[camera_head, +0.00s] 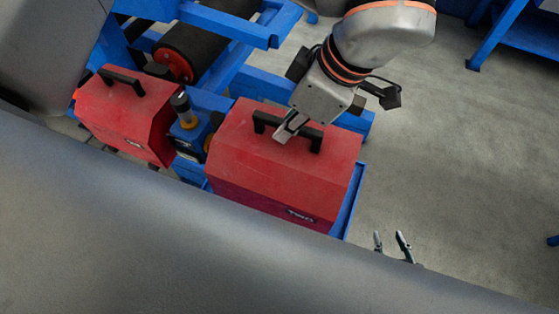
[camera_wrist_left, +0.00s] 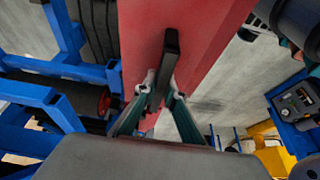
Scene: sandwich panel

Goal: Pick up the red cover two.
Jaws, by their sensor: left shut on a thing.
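The red cover two (camera_head: 250,170) is a box-like cover with a "TWO" label on its front and a black handle (camera_head: 262,122) on top. It shows over the blue frame in the head view; I cannot tell whether it is raised. My left gripper (camera_head: 290,128) is at the handle from above, shut on it. In the left wrist view the handle (camera_wrist_left: 170,55) runs between the two fingers (camera_wrist_left: 162,92), with the red top of the cover below. My right gripper (camera_head: 391,243) shows only its two fingertips, apart and empty, at the lower right of the cover.
A second red cover (camera_head: 125,115) with a black handle stands to the left. A blue and yellow device (camera_head: 188,125) sits between the covers. A black roller (camera_head: 200,45) on blue framework lies behind. Grey floor (camera_head: 450,150) is clear to the right.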

